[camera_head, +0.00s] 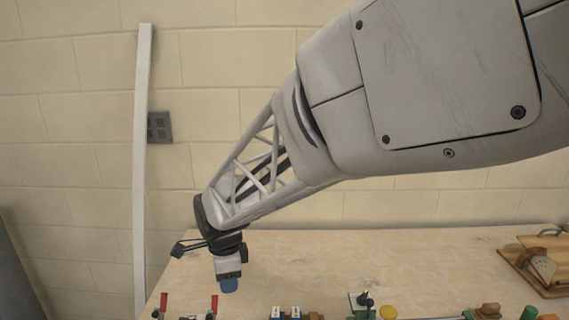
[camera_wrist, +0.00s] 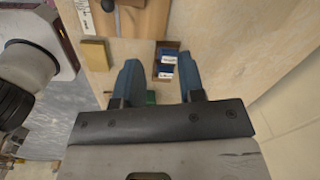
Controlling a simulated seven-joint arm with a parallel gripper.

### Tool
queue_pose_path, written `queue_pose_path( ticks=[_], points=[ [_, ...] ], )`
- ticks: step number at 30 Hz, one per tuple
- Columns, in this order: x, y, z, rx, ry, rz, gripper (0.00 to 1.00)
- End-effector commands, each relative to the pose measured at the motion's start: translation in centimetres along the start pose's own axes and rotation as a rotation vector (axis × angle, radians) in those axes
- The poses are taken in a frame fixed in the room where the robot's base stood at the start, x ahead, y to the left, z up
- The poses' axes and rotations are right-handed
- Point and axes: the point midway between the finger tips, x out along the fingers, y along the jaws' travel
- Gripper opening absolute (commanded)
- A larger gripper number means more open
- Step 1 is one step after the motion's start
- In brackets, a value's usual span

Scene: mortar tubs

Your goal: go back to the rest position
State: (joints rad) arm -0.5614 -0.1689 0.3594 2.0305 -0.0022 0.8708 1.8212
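My gripper (camera_head: 229,286) hangs fingers down over the left part of the wooden table (camera_head: 330,262) in the head view. In the wrist view its two blue fingers (camera_wrist: 158,78) stand apart, with nothing held between them. A small brown box with blue-and-white packets (camera_wrist: 166,62) shows beyond the gap, by the right finger. Part of a green thing (camera_wrist: 151,97) shows low between the fingers. The head view cannot show the finger gap clearly.
Red-handled tools (camera_head: 214,303), blue-and-white packets (camera_head: 287,312), a yellow round thing (camera_head: 388,312) and other small items line the table's near edge. Wooden boards (camera_head: 541,265) lie at the right. A yellow block (camera_wrist: 95,55) shows in the wrist view. The table's middle is clear.

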Motion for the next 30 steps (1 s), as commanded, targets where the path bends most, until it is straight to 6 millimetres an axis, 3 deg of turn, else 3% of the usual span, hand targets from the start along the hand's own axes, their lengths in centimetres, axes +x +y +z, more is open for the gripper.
queue_pose_path(
  ticks=[1, 6, 15, 21, 30],
  points=[
    [-1.0, 0.8, -1.7, -0.036, -0.001, -0.011, 0.36],
    [-3.4, 3.6, -6.6, -0.199, 0.004, -0.034, 0.36],
    [-6.6, 9.9, -13.8, -0.488, 0.031, -0.072, 0.36],
    [-8.2, 14.6, -17.6, -0.68, 0.062, -0.092, 0.36],
    [-9.3, 22.1, -21.8, -0.967, 0.122, -0.104, 0.36]
  ],
)
